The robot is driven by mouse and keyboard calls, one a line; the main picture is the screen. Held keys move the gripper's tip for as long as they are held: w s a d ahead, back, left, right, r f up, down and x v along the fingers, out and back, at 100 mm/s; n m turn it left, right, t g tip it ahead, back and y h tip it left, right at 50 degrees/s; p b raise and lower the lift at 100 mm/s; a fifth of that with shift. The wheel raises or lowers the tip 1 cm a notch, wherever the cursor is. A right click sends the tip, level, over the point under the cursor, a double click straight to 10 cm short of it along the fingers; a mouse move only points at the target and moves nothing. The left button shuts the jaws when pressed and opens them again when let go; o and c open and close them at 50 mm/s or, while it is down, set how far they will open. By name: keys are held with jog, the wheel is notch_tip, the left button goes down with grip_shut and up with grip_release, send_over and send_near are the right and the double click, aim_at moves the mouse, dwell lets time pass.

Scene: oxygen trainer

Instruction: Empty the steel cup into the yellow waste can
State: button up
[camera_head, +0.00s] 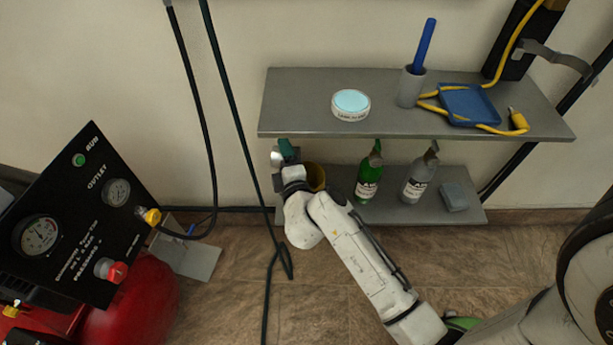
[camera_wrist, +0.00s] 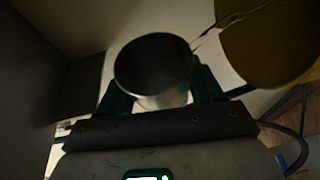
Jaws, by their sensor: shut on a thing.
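My gripper (camera_wrist: 153,92) is shut on the steel cup (camera_wrist: 150,98), with its dark green fingers on either side of the cup. The cup's open mouth faces the wrist camera and its inside is dark. The yellow waste can (camera_wrist: 275,50) is close to the right of the cup in the wrist view. A thin bright strand runs from the cup's rim across to the can and looks like liquid. In the head view my gripper (camera_head: 287,152) and the cup (camera_head: 276,157) are at the lower shelf's left end, and the can (camera_head: 316,177) is partly hidden behind my wrist.
The upper shelf (camera_head: 300,100) hangs just above my gripper. A green bottle (camera_head: 369,177) and a grey bottle (camera_head: 419,178) stand right of the can on the lower shelf (camera_head: 390,212). Hoses (camera_head: 240,120) hang nearby on the left.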

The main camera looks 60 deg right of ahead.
jog(key=shift+s+m+b, duration=0.15)
jog(key=shift+m+b, duration=0.25)
jog(key=shift+b, duration=0.25)
